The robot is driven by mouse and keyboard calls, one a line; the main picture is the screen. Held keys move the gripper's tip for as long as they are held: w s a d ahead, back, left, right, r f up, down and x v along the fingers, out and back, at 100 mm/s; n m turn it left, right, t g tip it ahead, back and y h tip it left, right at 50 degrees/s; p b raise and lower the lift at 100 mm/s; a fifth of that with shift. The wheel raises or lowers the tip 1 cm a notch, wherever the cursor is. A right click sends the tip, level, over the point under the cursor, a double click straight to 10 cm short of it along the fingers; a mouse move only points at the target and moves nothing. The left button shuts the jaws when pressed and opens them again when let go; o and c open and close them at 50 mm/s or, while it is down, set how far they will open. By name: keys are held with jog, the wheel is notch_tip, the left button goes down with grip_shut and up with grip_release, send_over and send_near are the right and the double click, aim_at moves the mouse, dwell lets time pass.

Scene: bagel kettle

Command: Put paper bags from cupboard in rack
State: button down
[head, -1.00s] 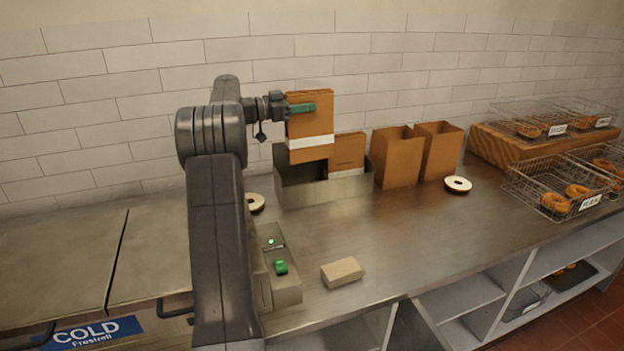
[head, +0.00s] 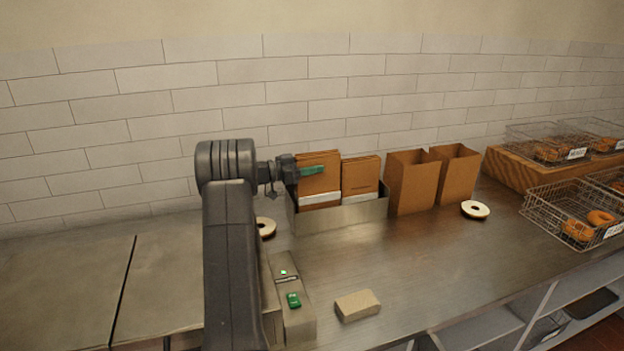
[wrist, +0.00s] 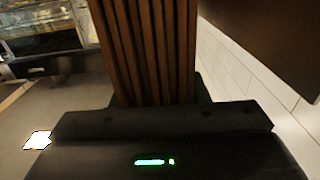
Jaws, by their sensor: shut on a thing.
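A bundle of brown paper bags (head: 319,183) with a white band stands upright in the left part of the metal rack (head: 345,216). My gripper (head: 312,171) is shut on the upper part of this bundle, with a green finger showing across its face. In the wrist view the folded edges of the bags (wrist: 150,50) fill the space between the fingers. A second banded bundle of bags (head: 360,177) stands in the rack's right part, just beside the held one. The lower ends of both bundles are hidden behind the rack's front wall.
Two open brown bags (head: 411,185) stand right of the rack. Cut bagels lie on the counter, one (head: 475,209) at right and one (head: 265,227) by my arm. A small tan block (head: 357,305) and a box with a green button (head: 293,300) are nearer. Wire baskets (head: 575,215) stand at right.

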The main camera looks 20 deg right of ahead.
aim_at(311, 179)
jog(key=shift+f+p, duration=0.3)
jog(key=shift+f, duration=1.95)
jog(key=shift+f, duration=0.2)
jog(key=c, duration=0.8)
grip_release()
jog(key=shift+r, duration=0.1)
jog(key=shift+a, duration=0.2)
jog(key=a, duration=0.4)
jog(key=a+b, duration=0.1)
jog(key=a, duration=0.2)
jog(key=a+b, duration=0.1)
jog(key=a, duration=0.3)
jog(key=shift+w+a+r, duration=0.1)
jog(key=shift+w+a, duration=0.2)
